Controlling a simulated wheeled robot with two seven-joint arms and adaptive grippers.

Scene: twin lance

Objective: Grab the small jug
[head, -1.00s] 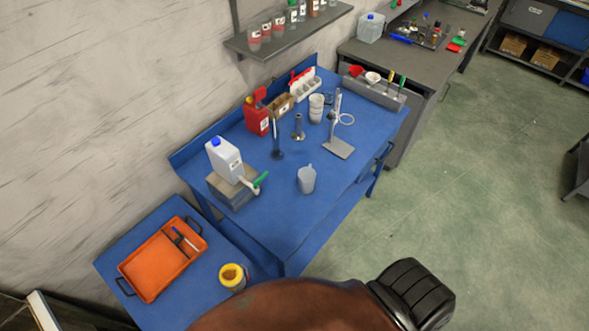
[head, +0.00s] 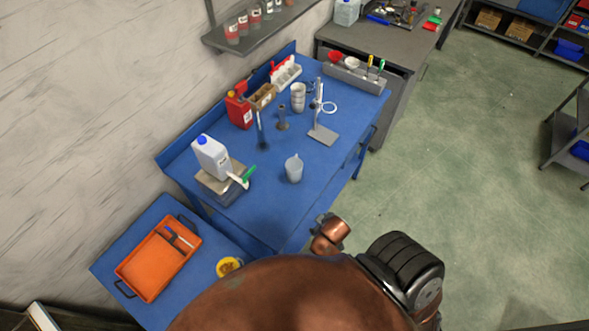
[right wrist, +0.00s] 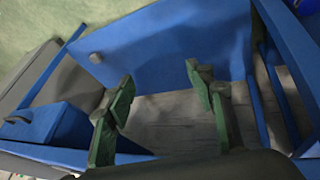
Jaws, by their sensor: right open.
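The small jug (head: 294,170) is a pale, translucent beaker-like vessel. It stands upright on the blue workbench (head: 262,205), near the bench's front side, in the head view. My right gripper (right wrist: 159,78) shows in the right wrist view with its two green fingers spread apart and nothing between them. The jug does not show in that wrist view. The right gripper's fingers do not show in the head view, so its distance from the jug cannot be told. My left gripper is not in view.
An orange tray (head: 150,268) and a yellow-topped jar (head: 229,266) are on the lower left table.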

